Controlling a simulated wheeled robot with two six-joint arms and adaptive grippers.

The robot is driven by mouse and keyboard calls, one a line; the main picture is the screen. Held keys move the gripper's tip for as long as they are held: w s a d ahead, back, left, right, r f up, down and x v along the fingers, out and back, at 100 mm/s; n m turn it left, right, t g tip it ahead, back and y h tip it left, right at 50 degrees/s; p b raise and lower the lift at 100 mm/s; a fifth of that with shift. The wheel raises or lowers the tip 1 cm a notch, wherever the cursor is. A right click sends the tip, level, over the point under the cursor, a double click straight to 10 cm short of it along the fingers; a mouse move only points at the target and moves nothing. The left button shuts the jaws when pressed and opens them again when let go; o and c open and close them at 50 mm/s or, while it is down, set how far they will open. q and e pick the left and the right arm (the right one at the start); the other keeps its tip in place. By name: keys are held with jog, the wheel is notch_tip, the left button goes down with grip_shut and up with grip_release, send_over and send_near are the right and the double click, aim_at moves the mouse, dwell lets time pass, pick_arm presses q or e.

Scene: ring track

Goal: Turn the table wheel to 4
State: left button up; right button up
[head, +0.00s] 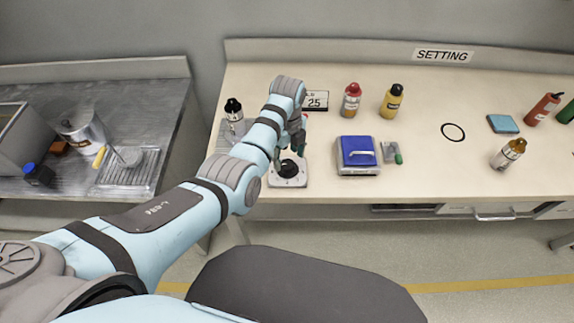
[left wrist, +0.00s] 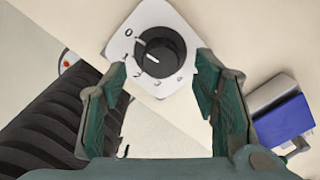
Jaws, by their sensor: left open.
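The table wheel is a black round knob (head: 290,168) on a light square base plate (head: 290,182), near the table's front edge in the head view. My left gripper (head: 290,150) is above the knob. In the left wrist view its green-padded fingers (left wrist: 163,90) are open and apart, with the knob ahead between and beyond the tips. Nothing is between the fingers. My right gripper is not in view.
A blue-lidded box (head: 358,152) and a small grey item with a green end (head: 391,152) lie right of the wheel. Bottles, red (head: 351,100) and yellow (head: 391,100), stand behind. A black-capped bottle (head: 234,117) stands left. The table around the black ring (head: 453,133) is mostly clear.

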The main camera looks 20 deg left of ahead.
aim_at(288, 164)
pick_arm(q)
notch_tip(288, 164, down, 4)
jog(key=shift+r+b, duration=0.1)
jog(key=shift+b, duration=0.45)
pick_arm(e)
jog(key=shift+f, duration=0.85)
pick_arm(q)
jog(key=shift+c, duration=0.6)
jog(key=c, duration=1.1)
jog(key=shift+o, duration=0.2)
